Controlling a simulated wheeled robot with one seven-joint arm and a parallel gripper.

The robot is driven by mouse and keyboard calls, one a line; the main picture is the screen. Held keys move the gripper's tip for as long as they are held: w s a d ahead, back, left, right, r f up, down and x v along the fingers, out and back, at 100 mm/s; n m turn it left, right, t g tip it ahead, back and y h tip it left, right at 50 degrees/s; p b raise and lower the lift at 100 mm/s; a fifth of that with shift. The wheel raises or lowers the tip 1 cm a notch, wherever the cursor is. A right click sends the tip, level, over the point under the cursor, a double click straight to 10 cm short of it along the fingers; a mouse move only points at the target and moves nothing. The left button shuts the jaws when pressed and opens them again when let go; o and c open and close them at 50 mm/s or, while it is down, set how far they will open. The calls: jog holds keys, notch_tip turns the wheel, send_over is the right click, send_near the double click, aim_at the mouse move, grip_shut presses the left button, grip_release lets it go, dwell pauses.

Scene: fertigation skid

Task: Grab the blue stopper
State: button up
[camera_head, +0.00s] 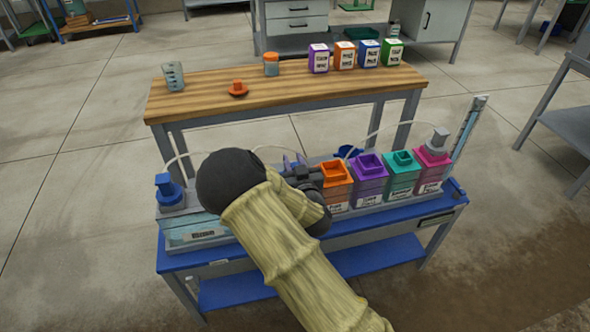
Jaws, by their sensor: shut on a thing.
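A blue stopper (347,152) shows behind the orange tank, just right of my gripper. My gripper (304,166) is over the middle of the blue skid, left of the orange tank, and is seen from behind. It is shut on what looks to be the blue stopper. My own arm and wrist hide most of the jaws, so the contact itself cannot be seen.
A blue-capped pump (168,190) stands left. Thin hoses arch above. The wooden bench (200,101) behind holds an orange stopper (238,89).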

notch_tip(320, 180, up, 10)
jog(key=p, duration=0.2)
jog(key=shift+p, duration=0.3)
dwell(0.5)
